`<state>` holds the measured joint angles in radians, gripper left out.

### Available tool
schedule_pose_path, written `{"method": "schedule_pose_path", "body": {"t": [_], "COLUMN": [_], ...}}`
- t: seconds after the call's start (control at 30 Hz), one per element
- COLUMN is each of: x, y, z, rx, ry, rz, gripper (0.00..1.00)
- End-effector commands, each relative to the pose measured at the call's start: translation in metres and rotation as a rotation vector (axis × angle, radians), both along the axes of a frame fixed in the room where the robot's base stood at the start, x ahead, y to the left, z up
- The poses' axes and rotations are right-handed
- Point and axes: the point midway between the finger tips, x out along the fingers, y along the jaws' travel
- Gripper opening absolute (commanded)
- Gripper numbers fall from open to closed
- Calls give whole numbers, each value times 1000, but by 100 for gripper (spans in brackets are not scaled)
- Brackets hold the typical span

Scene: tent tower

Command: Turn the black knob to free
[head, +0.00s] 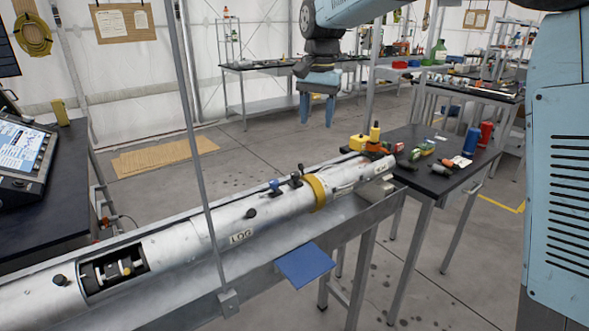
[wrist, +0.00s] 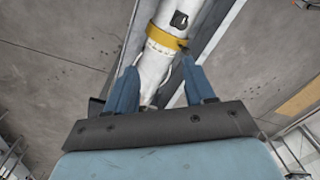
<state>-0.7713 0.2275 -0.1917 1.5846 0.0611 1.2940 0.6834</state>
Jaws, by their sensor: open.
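A long silver tube (head: 190,238), labelled LOG, lies on a grey bench. Several small dark knob-like parts stand on it: a round black knob (head: 250,213) near the label, another (head: 60,280) at the near left end, and a dark fitting (head: 296,180) beside the yellow band (head: 317,192). I cannot tell which is the task's knob, nor read any setting. My gripper (head: 317,119) is open and empty, pointing down, above and apart from the tube's far end. In the wrist view the tube (wrist: 158,62) shows between the fingers, with the yellow band (wrist: 165,38) and a black part (wrist: 180,20) beyond.
A thin upright pole (head: 196,130) stands in front of the tube. A blue plate (head: 304,265) juts from the bench. A dark side table (head: 440,185) at right holds coloured tools and bottles. A screen console (head: 25,150) stands at left. The air around my gripper is clear.

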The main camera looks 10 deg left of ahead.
Motion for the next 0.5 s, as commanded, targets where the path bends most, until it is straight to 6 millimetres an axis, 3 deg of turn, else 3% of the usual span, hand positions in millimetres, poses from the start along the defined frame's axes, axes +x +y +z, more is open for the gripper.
{"method": "schedule_pose_path", "body": {"t": [0.03, 0.1, 0.2, 0.5], "x": [1, 2, 2, 1], "y": [17, 32, 47, 53], "z": [-6, -11, -15, -40], "rx": [-11, -21, -31, -37], "ry": [8, 15, 22, 28], "rz": [2, -1, -4, -6], "gripper": [54, 54, 54, 54]}}
